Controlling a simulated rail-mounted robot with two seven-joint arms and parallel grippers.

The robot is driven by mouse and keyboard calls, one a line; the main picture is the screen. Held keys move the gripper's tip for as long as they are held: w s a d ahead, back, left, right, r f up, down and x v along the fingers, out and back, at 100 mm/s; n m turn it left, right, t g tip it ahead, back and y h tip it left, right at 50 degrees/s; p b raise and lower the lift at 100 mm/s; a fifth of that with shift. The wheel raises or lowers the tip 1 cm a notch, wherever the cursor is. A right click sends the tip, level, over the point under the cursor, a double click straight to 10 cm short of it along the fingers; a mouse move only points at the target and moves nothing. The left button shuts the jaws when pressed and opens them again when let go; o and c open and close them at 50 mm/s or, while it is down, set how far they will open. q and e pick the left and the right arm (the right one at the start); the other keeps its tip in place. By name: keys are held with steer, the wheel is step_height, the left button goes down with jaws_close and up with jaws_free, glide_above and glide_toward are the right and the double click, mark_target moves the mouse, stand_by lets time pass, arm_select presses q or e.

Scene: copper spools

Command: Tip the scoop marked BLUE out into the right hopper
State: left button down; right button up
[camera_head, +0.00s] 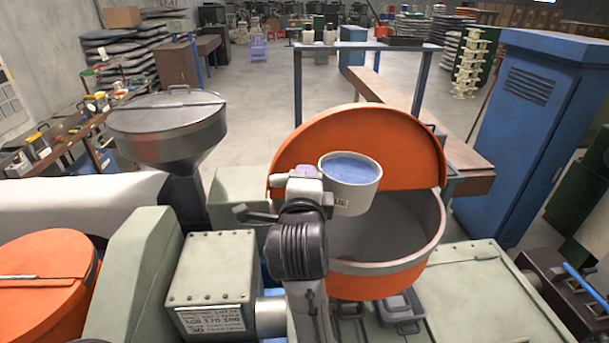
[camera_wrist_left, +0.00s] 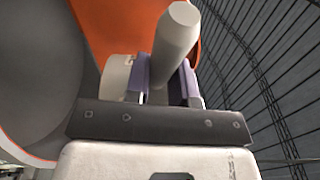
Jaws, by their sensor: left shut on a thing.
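A cream scoop (camera_head: 350,196), filled close to its rim with blue granules (camera_head: 350,168), is upright. A small mark on its side is too small to read. My left gripper (camera_head: 308,178) is shut on its handle, which shows as a thick pale bar (camera_wrist_left: 176,38) between the purple finger pads in the left wrist view. The scoop is held above the open right hopper (camera_head: 385,268), an orange round bin with a grey rim and grey inside. Its orange lid (camera_head: 405,145) stands raised behind the scoop. My right gripper is not in view.
A closed metal hopper (camera_head: 168,125) stands at the left and a closed orange lid (camera_head: 40,270) at the lower left. A pale green machine top (camera_head: 470,295) lies right of the open hopper. A blue cabinet (camera_head: 535,120) stands farther right.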

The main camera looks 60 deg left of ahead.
arm_select(q)
steer(key=shift+w+r+m+p, duration=0.1)
steer(key=shift+r+m+p, duration=0.5)
steer(key=shift+r+p, duration=0.8)
steer(key=r+m+p, duration=0.2)
steer(key=p, duration=0.1)
steer(key=r+m+g+h+p, duration=0.1)
steer(key=p, duration=0.1)
steer(key=shift+w+d+r, duration=0.1)
steer(key=shift+w, duration=0.2)
steer(key=shift+w+d+m+g, duration=0.1)
steer(key=shift+w+m+g, duration=0.2)
steer(key=shift+w+m, duration=0.1)
steer(key=w+d+f+m+g, duration=0.1)
steer(key=w+d+m+g, duration=0.1)
steer(key=w+m, duration=0.3)
steer(key=w+d+f+m+g+p, duration=0.1)
steer(key=w+m, duration=0.4)
steer(key=w, duration=0.5)
steer(key=shift+d+f+m+g, duration=0.4)
steer(key=shift+f+g, duration=0.2)
steer(key=shift+g, duration=0.8)
